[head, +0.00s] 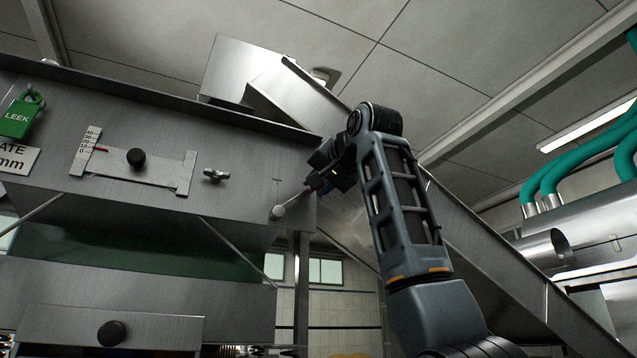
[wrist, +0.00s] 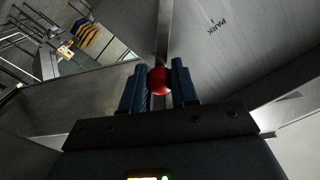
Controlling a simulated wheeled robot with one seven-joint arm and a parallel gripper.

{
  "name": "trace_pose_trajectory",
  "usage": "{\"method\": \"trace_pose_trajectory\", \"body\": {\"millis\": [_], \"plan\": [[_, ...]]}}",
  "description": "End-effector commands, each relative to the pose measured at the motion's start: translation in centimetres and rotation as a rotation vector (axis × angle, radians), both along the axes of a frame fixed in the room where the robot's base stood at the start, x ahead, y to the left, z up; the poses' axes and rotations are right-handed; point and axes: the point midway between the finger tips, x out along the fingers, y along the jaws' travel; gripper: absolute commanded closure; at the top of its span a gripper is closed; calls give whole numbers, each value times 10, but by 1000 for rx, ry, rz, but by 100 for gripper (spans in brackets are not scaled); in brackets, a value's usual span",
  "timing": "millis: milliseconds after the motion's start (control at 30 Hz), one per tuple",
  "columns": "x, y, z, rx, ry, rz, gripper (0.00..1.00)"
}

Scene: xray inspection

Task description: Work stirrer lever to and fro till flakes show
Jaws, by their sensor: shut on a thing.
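The stirrer lever (head: 292,203) is a thin metal rod on a round pivot at the right end of the steel hopper's front panel (head: 240,165). In the head view it slants up to the right from the pivot. Its red ball knob (wrist: 159,80) shows in the wrist view between the two blue fingers of my gripper (wrist: 157,88), which is shut on it. In the head view my gripper (head: 320,186) hides most of the knob. A PARK mark (wrist: 215,27) is on the panel. No flakes can be made out; the hopper's inside is hidden.
A green LEEK tag (head: 18,115), a gate scale with a black knob (head: 136,157) and a wing nut (head: 215,175) sit left of the lever. A sloping steel chute (head: 490,250) passes behind my arm. Teal hoses (head: 585,150) hang at the right.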

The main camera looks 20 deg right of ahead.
Motion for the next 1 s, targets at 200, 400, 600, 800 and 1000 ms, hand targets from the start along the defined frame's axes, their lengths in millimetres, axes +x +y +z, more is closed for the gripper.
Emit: {"method": "trace_pose_trajectory", "body": {"millis": [200, 400, 600, 800, 1000], "plan": [[0, 0, 0, -1, 0, -1, 56], [0, 0, 0, -1, -1, -1, 46], [-3, 0, 0, -1, -2, 0, 46], [-29, 0, -2, -1, -4, 0, 46], [-61, 0, -1, -1, -4, 1, 46]]}}
